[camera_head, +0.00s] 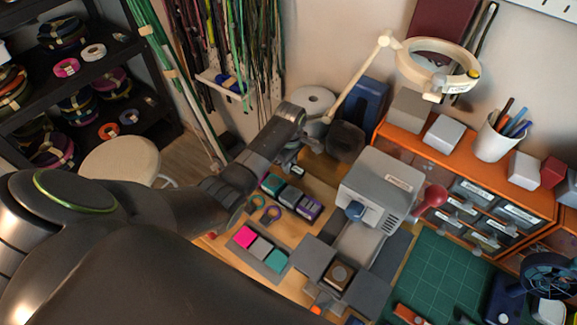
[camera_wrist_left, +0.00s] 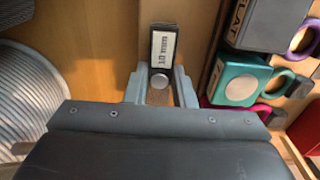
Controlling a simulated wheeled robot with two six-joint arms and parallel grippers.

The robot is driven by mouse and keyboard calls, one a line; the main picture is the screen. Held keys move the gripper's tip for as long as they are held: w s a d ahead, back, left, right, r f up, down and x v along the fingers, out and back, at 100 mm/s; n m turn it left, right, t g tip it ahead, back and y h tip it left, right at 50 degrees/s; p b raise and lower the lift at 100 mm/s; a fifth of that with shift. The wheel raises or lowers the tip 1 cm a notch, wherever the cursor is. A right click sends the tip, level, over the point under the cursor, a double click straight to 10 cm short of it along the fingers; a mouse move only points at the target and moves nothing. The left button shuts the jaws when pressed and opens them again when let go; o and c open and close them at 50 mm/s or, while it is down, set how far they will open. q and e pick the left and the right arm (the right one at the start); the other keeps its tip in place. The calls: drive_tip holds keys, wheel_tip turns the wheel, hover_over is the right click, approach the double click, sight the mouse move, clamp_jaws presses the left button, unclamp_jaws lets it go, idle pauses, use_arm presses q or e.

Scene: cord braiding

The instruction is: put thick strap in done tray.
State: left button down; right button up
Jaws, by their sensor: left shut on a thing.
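My left gripper (camera_head: 293,168) reaches over the workbench, just behind a row of teal, dark and purple blocks. In the left wrist view its fingers (camera_wrist_left: 160,88) are shut on a dark labelled piece (camera_wrist_left: 154,44) with a white label and a silver disc near the fingertips. A brown patch shows between the fingers; I cannot tell whether it is part of the held piece. I cannot pick out the thick strap for sure. A grey tray (camera_head: 240,258) holds pink, grey and teal blocks; I cannot tell whether it is the done tray. My right gripper is not in view.
A teal block (camera_wrist_left: 240,84) with a ring handle stands right of the left fingers, and a white ribbed spool (camera_wrist_left: 28,95) lies to their left. A grey machine (camera_head: 378,185) with a red knob stands to the right.

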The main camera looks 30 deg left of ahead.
use_arm(q)
wheel_tip(320, 180, up, 10)
idle(0.6)
drive_tip(key=shift+s, duration=0.1)
